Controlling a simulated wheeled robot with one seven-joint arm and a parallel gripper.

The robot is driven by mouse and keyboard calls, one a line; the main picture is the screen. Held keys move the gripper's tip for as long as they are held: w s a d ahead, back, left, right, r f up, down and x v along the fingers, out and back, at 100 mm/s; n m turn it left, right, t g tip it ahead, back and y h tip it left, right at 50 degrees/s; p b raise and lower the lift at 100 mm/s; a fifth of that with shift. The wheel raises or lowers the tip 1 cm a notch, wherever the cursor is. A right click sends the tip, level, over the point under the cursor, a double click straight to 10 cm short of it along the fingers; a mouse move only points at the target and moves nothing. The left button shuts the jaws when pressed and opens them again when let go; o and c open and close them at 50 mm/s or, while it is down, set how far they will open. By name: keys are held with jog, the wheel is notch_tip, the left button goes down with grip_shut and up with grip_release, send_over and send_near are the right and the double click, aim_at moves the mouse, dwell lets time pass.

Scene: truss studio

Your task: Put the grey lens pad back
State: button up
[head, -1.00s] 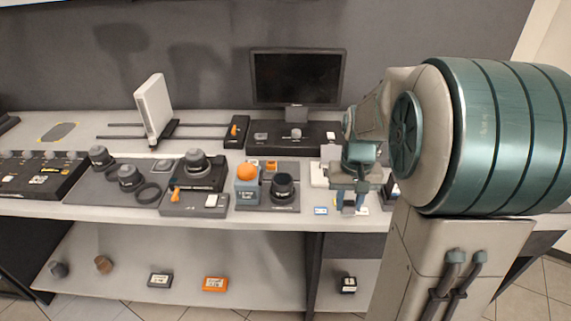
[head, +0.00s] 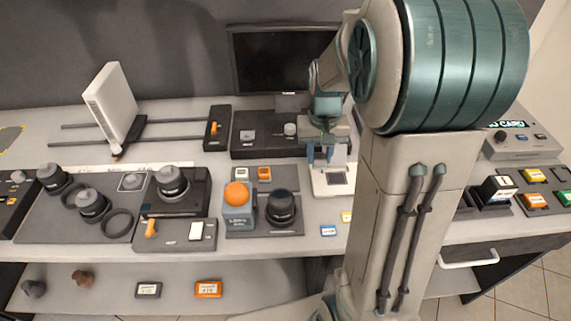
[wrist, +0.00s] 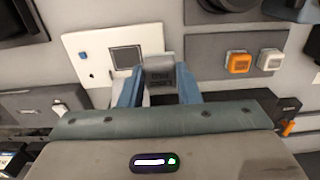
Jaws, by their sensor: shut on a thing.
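My gripper (wrist: 160,88) is shut on a small grey block with dark lettering, the grey lens pad (wrist: 160,72), which shows between its blue fingertips in the wrist view. In the head view my gripper (head: 321,155) hangs over the back part of a white plate (head: 333,188) with a dark square; the held pad cannot be made out there. In the wrist view the white plate (wrist: 84,48) lies to the left of the pad. A grey mat (wrist: 207,73) with an orange pad (wrist: 238,63) and a white pad (wrist: 270,59) lies to the right.
On the bench, a blue-grey block with an orange ball (head: 236,196) and a dark lens (head: 281,208) stand left of the white plate. A black monitor (head: 283,60) stands behind. Small blue (head: 328,231) and yellow tags lie near the front edge.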

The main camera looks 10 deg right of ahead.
jog(key=w+a+f, duration=0.1)
jog(key=w+a, duration=0.1)
jog(key=w+a+f+p, duration=0.1)
jog(key=w+a+f, duration=0.2)
jog(key=a+f, duration=0.1)
jog(key=shift+w+a+f+p, duration=0.1)
jog(key=shift+w+a+p, duration=0.2)
jog(key=shift+w+a, duration=0.1)
jog(key=shift+f+p, duration=0.45)
jog(key=shift+f, duration=1.65)
jog(key=shift+f, duration=0.15)
jog(key=o, duration=0.9)
jog(key=shift+o, duration=0.2)
